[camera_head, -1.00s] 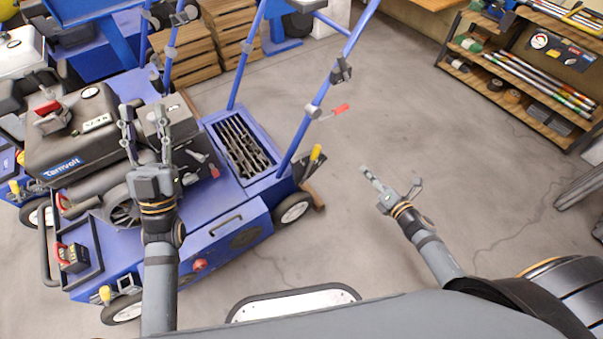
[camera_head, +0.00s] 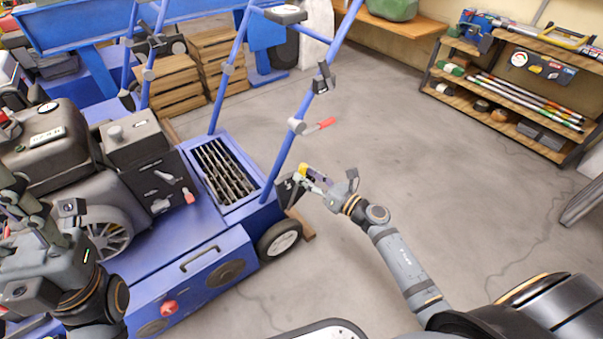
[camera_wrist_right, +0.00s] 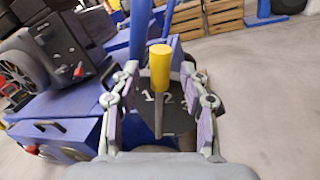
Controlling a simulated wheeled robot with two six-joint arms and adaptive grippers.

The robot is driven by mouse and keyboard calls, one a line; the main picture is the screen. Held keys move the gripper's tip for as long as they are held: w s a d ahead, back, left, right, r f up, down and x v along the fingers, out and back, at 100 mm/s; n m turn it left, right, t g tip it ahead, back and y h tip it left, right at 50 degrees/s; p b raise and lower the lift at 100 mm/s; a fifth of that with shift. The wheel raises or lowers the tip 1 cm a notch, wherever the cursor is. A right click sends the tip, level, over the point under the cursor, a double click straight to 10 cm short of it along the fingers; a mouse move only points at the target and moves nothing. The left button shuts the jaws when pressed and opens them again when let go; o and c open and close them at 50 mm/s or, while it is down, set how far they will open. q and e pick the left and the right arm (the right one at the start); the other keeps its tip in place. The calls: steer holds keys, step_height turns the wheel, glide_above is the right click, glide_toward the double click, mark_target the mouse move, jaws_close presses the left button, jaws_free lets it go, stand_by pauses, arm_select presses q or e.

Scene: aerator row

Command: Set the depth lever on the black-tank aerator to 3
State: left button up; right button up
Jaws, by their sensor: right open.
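The black-tank aerator is the blue machine (camera_head: 150,262) at left in the head view, with its black tank (camera_head: 45,140) on top. Its depth lever has a yellow knob (camera_wrist_right: 160,65) and stands in front of a dark plate (camera_wrist_right: 176,118) marked 1, 2 and 3. In the right wrist view the stem passes between the 1 and the 2; parallax leaves the exact setting unclear. My right gripper (camera_head: 322,178) is open at the lever, a finger on each side; contact cannot be told. My left gripper (camera_head: 28,215) is over the engine side, its fingers partly cut off.
Blue handle tubes (camera_head: 300,110) rise close to the lever, with a red-gripped lever (camera_head: 320,125) on one. A rear wheel (camera_head: 280,239) is below. Wooden crates (camera_head: 215,60) stand behind, and a shelf (camera_head: 510,90) is at right. The floor between is clear.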

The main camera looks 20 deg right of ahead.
steer(key=shift+x, duration=1.3)
jaws_close()
steer(key=shift+f, duration=0.15)
